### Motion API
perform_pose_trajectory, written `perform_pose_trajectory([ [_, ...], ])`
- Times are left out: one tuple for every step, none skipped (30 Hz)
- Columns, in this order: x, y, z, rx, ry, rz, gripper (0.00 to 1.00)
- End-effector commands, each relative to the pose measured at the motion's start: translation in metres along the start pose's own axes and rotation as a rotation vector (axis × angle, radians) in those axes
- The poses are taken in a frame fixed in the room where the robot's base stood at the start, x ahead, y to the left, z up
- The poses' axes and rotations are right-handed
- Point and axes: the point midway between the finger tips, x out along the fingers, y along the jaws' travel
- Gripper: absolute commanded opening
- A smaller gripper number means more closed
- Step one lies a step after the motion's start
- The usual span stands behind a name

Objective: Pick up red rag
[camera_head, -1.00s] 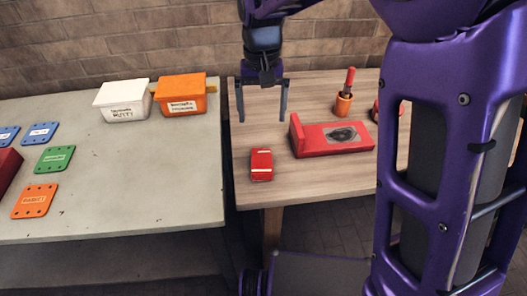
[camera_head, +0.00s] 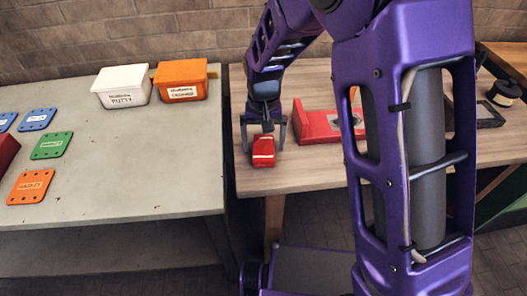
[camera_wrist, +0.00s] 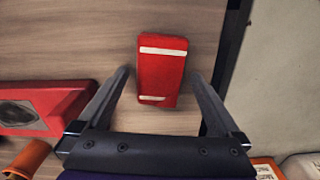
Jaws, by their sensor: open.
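The red rag (camera_head: 264,151) is a small folded red block with pale stripes. It lies on the wooden table near its left front edge. In the wrist view the rag (camera_wrist: 162,72) sits ahead of and partly between the fingers. My gripper (camera_head: 264,142) is open above the rag, with one finger on each side of it. In the wrist view my gripper (camera_wrist: 162,85) shows a gap between each finger and the rag, and nothing is held. I cannot tell the exact height of the fingertips over the table.
A red fixture (camera_head: 316,122) stands right of the rag on the wooden table (camera_head: 290,177). An orange cup (camera_wrist: 28,158) shows in the wrist view. The grey table (camera_head: 150,195) to the left holds white (camera_head: 122,87) and orange (camera_head: 181,82) boxes and colored plates.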

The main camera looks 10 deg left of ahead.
Motion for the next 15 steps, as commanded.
perform_pose_trajectory([
  [0.0045,0.0000,0.0001,0.000,0.000,0.000,1.00],
  [0.0056,0.0001,0.0001,0.000,0.000,0.000,1.00],
  [0.0064,0.0001,0.0000,0.000,0.000,0.000,1.00],
  [0.0066,0.0001,0.0000,0.000,0.000,0.000,1.00],
  [0.0065,0.0001,-0.0001,0.000,0.000,0.000,1.00],
  [0.0063,0.0001,-0.0001,0.000,0.000,0.000,1.00],
  [0.0062,0.0001,-0.0001,0.000,0.000,0.000,1.00],
  [0.0062,0.0001,-0.0001,0.000,0.000,0.000,1.00],
  [0.0061,0.0001,-0.0001,0.000,0.000,0.000,1.00],
  [0.0061,0.0001,-0.0001,0.000,0.000,0.000,0.95],
  [0.0060,0.0001,-0.0001,0.000,0.000,0.000,0.89],
  [0.0060,0.0001,-0.0001,0.000,0.000,0.000,0.82],
  [0.0060,0.0001,-0.0002,0.000,0.001,0.000,0.77],
  [0.0060,0.0001,-0.0002,0.000,0.001,0.000,0.71],
  [0.0059,0.0001,-0.0002,0.000,0.001,0.000,0.64],
])
